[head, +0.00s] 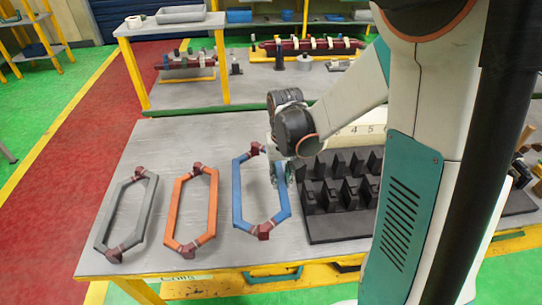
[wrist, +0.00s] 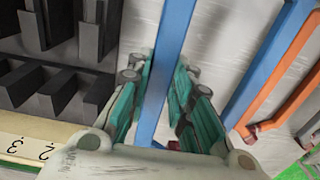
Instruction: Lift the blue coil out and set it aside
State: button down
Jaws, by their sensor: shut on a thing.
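The blue coil (head: 237,195) is a long six-sided loop with dark red wrapped ends, on or just above the grey table, left of the dark slotted block (head: 335,226). I cannot tell whether it touches the table. My gripper (head: 281,180) is at its right long side. In the wrist view the teal fingers (wrist: 160,88) are shut on that blue bar (wrist: 171,40), which runs between them. The coil's other long side (wrist: 268,72) shows to the right. Part of the gripped side is hidden by my gripper in the head view.
An orange coil (head: 177,210) and a grey coil (head: 108,222) lie further left on the table (head: 215,262). The slotted block is close on the right, with a numbered strip (head: 370,130) behind it. Bare table lies behind the coils.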

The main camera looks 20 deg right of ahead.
jog(key=shift+w, duration=0.2)
jog(key=shift+s+f+b, duration=0.1)
jog(key=shift+f+b, duration=2.3)
jog(key=shift+f, duration=0.95)
jog(key=shift+f+b, duration=0.45)
jog(key=shift+f, duration=0.1)
jog(key=c, duration=1.3)
grip_release()
jog(key=shift+c, duration=0.2)
